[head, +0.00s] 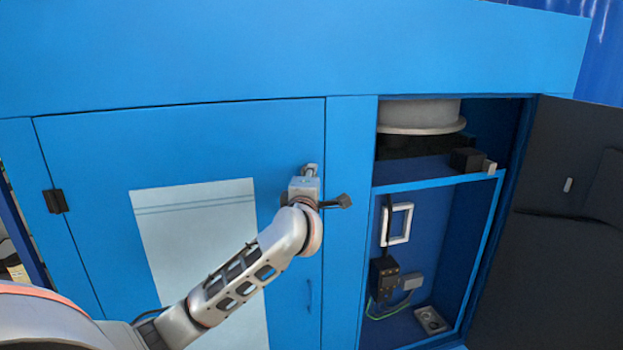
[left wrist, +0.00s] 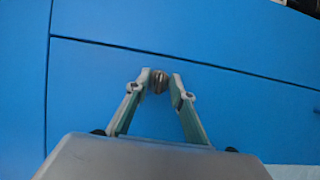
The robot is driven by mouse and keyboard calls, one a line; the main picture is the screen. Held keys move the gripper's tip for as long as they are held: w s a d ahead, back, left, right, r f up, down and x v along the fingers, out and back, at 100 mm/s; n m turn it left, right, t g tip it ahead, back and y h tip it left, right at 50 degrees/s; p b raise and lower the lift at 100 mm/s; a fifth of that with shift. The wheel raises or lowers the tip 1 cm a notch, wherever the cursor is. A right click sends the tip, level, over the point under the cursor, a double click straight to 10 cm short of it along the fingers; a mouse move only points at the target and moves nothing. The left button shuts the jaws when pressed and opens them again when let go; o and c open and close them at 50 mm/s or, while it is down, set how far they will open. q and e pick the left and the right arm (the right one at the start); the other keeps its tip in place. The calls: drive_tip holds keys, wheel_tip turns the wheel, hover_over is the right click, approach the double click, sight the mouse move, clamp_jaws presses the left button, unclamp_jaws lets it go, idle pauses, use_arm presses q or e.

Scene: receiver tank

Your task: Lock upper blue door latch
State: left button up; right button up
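The blue door (head: 90,160) on the left of the cabinet is closed flush, with a pale panel on its lower middle. Its upper latch is a small metallic knob (left wrist: 160,82) near the door seam in the left wrist view. In the head view, my left gripper (head: 308,172) is at the door's upper right edge and hides most of the latch. In the left wrist view, the fingertips (left wrist: 161,78) stand on either side of the knob, with narrow blue gaps showing. They look open around it. My right gripper is not in view.
A lower handle (head: 309,295) sits on the same door. To the right, an open compartment holds a white round vessel (head: 420,115) and small fittings. Its dark door (head: 560,200) stands swung open at the far right. A black hinge (head: 55,201) is at the left.

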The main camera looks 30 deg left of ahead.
use_arm(q)
drive_tip(key=v, duration=1.2)
idle(0.4)
